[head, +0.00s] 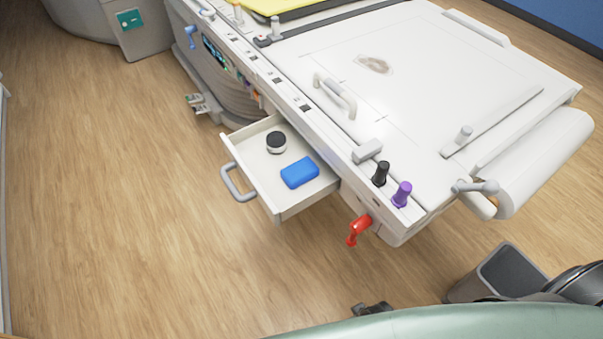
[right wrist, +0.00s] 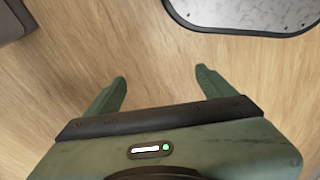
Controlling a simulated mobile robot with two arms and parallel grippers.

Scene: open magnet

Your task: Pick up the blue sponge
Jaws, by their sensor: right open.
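The blue sponge (head: 299,172) lies in the pulled-out white drawer (head: 285,212), towards the drawer's right side in the head view. A round black-and-white object (head: 276,142) lies beside it in the same drawer, a little apart. My right gripper (right wrist: 160,80) shows in the right wrist view, open and empty, with its two green fingers apart over bare wood floor. The sponge is not in the right wrist view. My left gripper is not in view.
The drawer's grey handle (head: 236,184) sticks out to the left. A white table (head: 430,75) with a handle on top stands above the drawer. A red lever (head: 358,230) hangs to the drawer's right. Wood floor (head: 130,220) on the left is clear.

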